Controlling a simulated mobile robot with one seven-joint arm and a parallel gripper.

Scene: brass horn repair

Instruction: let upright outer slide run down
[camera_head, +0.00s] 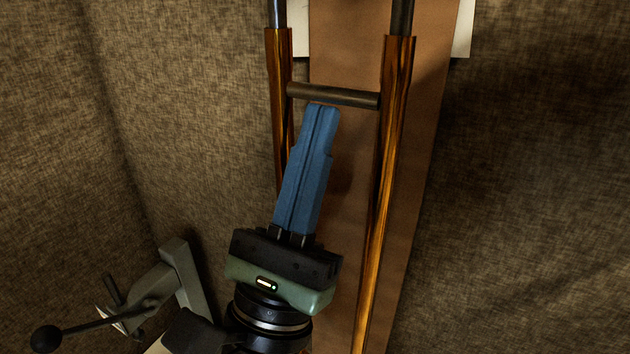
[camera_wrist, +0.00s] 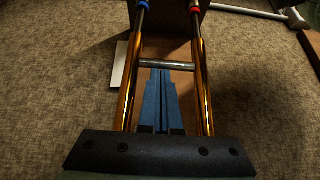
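The outer slide is a pair of long brass tubes (camera_head: 395,130) joined by a dark crossbar (camera_head: 333,94). It stands upright in front of a brown board (camera_head: 435,110). Dark, thinner inner tubes (camera_head: 402,15) emerge from its upper ends. My gripper (camera_head: 322,107) has its blue fingers together between the two tubes. The fingertips are at the crossbar's lower edge; I cannot tell if they touch it. The wrist view shows the crossbar (camera_wrist: 166,64) just beyond the fingertips (camera_wrist: 161,72), with nothing between the fingers. The slide's lower end is out of view.
A grey clamp-like bracket (camera_head: 182,280) and a lever with a black ball (camera_head: 46,338) stand at lower left. In the wrist view, the inner tubes carry a blue band (camera_wrist: 142,4) and a red band (camera_wrist: 195,7).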

